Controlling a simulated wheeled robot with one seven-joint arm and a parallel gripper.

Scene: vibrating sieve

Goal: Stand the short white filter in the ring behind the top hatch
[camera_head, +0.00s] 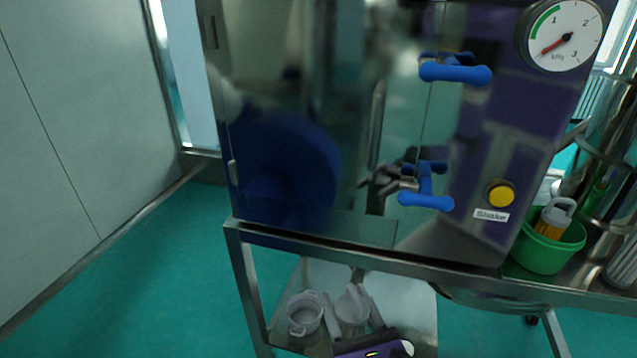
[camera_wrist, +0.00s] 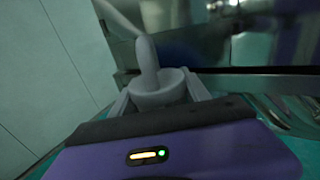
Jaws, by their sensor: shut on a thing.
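My gripper (camera_head: 352,312) is low at the front of the machine, seen over the lower shelf. It is shut on a pale, cup-like filter (camera_head: 351,303). In the wrist view the filter (camera_wrist: 158,95) sits upright between the two fingers, with a rounded handle standing up from it. I cannot tell its length for sure. The machine's front hatch (camera_head: 290,130) is a mirror-like steel panel with two blue handles (camera_head: 455,72) (camera_head: 427,201) at its right. It looks shut, and no ring shows.
A second white cup (camera_head: 304,312) appears on the lower shelf (camera_head: 415,300), left of my gripper. A steel frame edge (camera_head: 380,258) runs above. Right are a pressure gauge (camera_head: 564,36), yellow Shake button (camera_head: 500,194) and green basket (camera_head: 545,250). The floor at left is clear.

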